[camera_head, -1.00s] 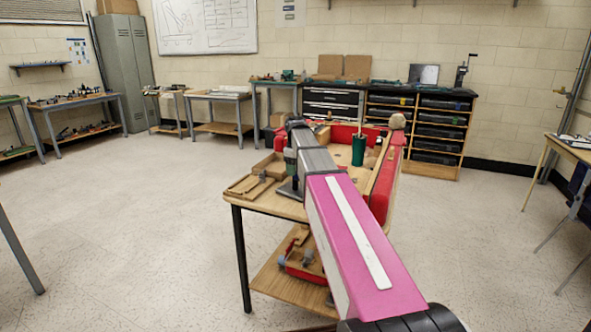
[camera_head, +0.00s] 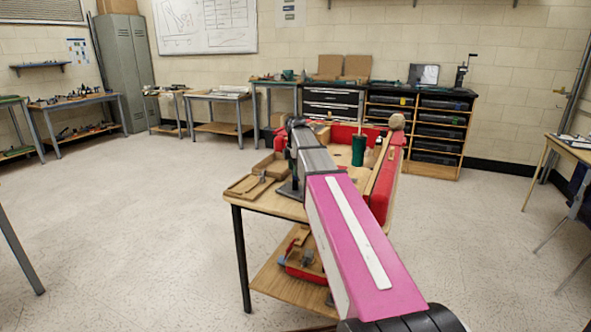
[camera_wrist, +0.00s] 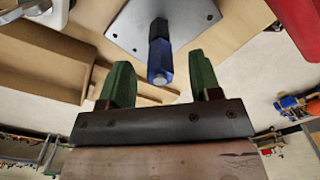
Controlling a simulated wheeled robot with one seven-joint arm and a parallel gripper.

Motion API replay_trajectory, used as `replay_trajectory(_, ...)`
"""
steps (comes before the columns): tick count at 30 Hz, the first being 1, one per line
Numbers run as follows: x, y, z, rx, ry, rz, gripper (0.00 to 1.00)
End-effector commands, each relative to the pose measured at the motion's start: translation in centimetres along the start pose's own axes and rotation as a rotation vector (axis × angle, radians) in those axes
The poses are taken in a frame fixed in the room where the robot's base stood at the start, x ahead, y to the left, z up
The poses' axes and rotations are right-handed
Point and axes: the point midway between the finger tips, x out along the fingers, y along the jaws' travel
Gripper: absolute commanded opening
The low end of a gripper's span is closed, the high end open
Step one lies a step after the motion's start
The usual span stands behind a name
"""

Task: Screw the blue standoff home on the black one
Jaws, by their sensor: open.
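In the wrist view the blue standoff (camera_wrist: 160,63) stands end to end with the black standoff (camera_wrist: 158,29), in line with it. The black one rises from a grey metal plate (camera_wrist: 190,18) with screw holes. Any gap at the joint between them is too small to tell. My gripper (camera_wrist: 161,80) is open, its two green fingers on either side of the blue standoff's free end, with clear space on both sides and no contact visible. In the head view my arm hides both standoffs and most of the gripper.
The plate is on a wooden table (camera_head: 262,205) in the head view. A wooden tray (camera_head: 250,186) lies at its left edge. Red padded walls (camera_head: 384,190) and a dark green cylinder (camera_head: 358,150) are on the right. Floor around the table is clear.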

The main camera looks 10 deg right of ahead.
Motion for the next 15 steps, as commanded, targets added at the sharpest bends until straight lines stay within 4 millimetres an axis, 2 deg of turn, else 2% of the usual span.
replay_trajectory(5, 0.0, 0.0, 0.0, -0.066, 0.0, 0.0, 0.58)
replay_trajectory(15, 0.0, 0.01, 0.0, -0.434, 0.0, 0.0, 0.58)
